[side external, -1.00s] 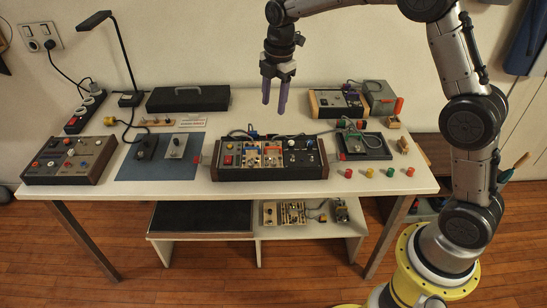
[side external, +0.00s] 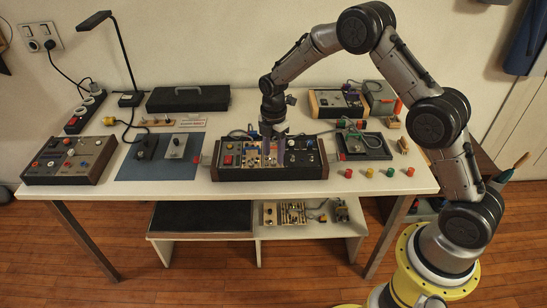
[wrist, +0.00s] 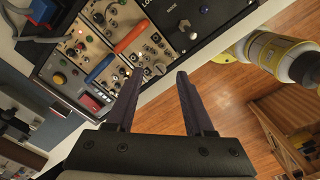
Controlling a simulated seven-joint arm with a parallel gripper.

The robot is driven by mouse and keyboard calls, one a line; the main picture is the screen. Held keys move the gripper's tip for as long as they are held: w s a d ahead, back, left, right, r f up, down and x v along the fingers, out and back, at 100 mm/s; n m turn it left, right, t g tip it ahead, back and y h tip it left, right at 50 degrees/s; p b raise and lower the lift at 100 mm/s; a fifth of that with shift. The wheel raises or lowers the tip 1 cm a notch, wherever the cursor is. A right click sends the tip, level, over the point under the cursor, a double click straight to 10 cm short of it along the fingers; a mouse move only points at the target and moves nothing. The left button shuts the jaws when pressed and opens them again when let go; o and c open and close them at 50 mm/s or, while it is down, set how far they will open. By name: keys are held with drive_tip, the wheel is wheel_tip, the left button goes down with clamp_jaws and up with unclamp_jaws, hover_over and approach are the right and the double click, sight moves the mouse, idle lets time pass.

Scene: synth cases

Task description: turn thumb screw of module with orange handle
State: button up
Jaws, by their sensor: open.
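The dark case of modules (side external: 290,173) lies on the white table, below my gripper (side external: 272,142). In the wrist view, a cream module bears a slanted orange handle (wrist: 131,37), above my gripper (wrist: 156,77). Small round knobs or screw heads show beside the handle, but I cannot tell which one is the thumb screw. A blue handle (wrist: 98,70) is on the neighbouring module. My gripper is open and empty, its dark purple fingers apart, pointing down near the case's front. I cannot tell its exact height above the panel. In the side view the gripper hides part of the modules.
Several coloured caps (side external: 369,172) stand right of the case. A dark tray (side external: 378,153) with a cable and another module case (side external: 318,106) are behind them. A blue mat (side external: 130,168) is at left. The table's front edge is close to the case.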

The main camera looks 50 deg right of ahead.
sight(274, 163)
drive_tip(key=shift+f, duration=1.2)
clamp_jaws()
